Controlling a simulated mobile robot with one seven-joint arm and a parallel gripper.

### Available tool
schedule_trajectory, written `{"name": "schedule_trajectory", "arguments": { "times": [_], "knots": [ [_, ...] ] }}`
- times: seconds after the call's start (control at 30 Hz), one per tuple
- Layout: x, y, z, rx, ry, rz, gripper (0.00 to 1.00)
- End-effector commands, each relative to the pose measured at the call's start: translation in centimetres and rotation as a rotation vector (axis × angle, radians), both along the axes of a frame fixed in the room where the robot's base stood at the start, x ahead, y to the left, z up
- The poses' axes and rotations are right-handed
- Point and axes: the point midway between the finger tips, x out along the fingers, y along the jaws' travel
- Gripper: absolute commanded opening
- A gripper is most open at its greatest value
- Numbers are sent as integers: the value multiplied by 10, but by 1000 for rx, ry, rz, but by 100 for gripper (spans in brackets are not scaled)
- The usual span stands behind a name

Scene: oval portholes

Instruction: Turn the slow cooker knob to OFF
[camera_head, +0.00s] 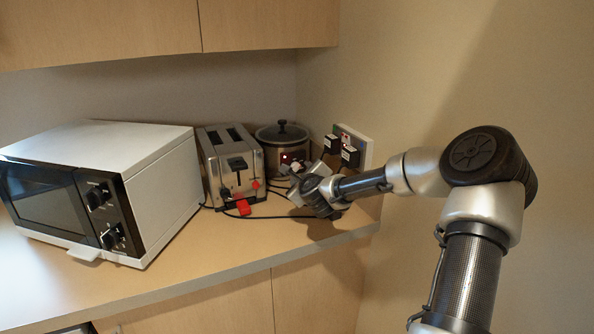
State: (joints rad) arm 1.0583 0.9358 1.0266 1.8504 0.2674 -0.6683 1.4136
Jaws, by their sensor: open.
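The slow cooker (279,141) stands in the back right corner of the counter, with a dark lid and a metal body. A small red glow shows on its front, and my gripper partly hides that front. I cannot make out the knob or its setting clearly. My gripper (293,180) is in front of the slow cooker, just right of the toaster, with its fingers apart. Whether it touches the slow cooker cannot be told.
A toaster (231,165) with a red part at its base stands directly left of the slow cooker. A white microwave (155,165) fills the left. A wall socket with black plugs (350,156) is close behind my wrist. Dark cords lie on the counter (200,245), whose front is clear.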

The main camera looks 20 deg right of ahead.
Motion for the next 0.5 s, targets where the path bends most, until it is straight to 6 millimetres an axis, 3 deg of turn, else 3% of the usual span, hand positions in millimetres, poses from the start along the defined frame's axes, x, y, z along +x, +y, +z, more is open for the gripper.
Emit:
{"name": "schedule_trajectory", "arguments": {
  "times": [0.2, 0.5],
  "knots": [
    [45, -10, -14, 0, 1, 1, 43],
    [80, -19, -24, -1, 1, 1, 43]
  ]
}}
